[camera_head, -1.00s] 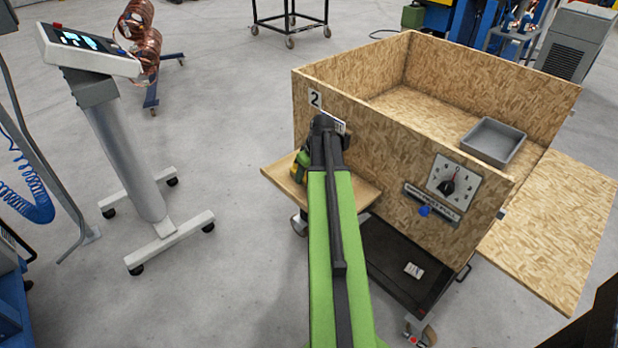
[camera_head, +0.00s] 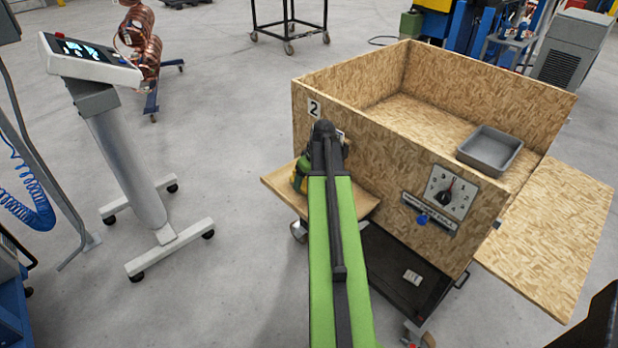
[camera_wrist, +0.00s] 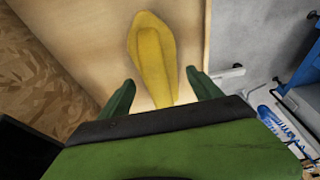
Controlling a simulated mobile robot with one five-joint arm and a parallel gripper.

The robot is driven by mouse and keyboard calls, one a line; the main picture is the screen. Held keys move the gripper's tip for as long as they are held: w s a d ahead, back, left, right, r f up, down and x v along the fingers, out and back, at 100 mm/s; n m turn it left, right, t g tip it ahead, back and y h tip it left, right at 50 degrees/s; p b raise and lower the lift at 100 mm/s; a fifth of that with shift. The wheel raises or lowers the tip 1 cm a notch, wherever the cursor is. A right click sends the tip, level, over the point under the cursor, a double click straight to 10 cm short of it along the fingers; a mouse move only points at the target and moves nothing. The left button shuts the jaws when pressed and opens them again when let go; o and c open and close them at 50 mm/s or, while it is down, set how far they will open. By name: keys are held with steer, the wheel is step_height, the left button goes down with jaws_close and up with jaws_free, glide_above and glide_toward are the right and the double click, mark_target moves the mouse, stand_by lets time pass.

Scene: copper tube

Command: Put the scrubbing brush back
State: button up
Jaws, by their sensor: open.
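A yellow, leaf-shaped object (camera_wrist: 152,55), which looks like the scrubbing brush, lies on the light wooden side shelf (camera_wrist: 90,25) in the wrist view. Its bristles do not show. My gripper (camera_wrist: 160,90) is open, with one green finger on each side of the object's near end and gaps visible on both sides. In the head view my arm covers most of the shelf (camera_head: 365,204). A small green and yellow patch shows left of the arm there, too small to separate gripper from brush.
A chipboard box (camera_head: 370,150) marked 2 stands against the shelf, with a grey tray (camera_head: 490,150) inside and a dial (camera_head: 450,192) on its front. A black lower deck (camera_head: 395,265) is below. A screen stand (camera_head: 130,160) is at left, with open floor between.

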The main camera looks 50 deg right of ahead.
steer(key=p+v, duration=0.8)
steer(key=v, duration=0.2)
steer(key=shift+r+p, duration=0.15)
steer(key=shift+p, duration=0.15)
steer(key=shift+w+a, duration=0.1)
steer(key=w+a+g, duration=0.1)
steer(key=w+a, duration=0.2)
steer(key=a, duration=0.5)
steer(key=w+a, duration=0.3)
steer(key=a, duration=0.5)
steer(key=s+a+f+g, duration=0.1)
steer(key=a+g, duration=0.1)
steer(key=a, duration=2.6)
steer(key=shift+a+n, duration=0.25)
steer(key=shift+n, duration=0.15)
steer(key=shift+s+f, duration=0.15)
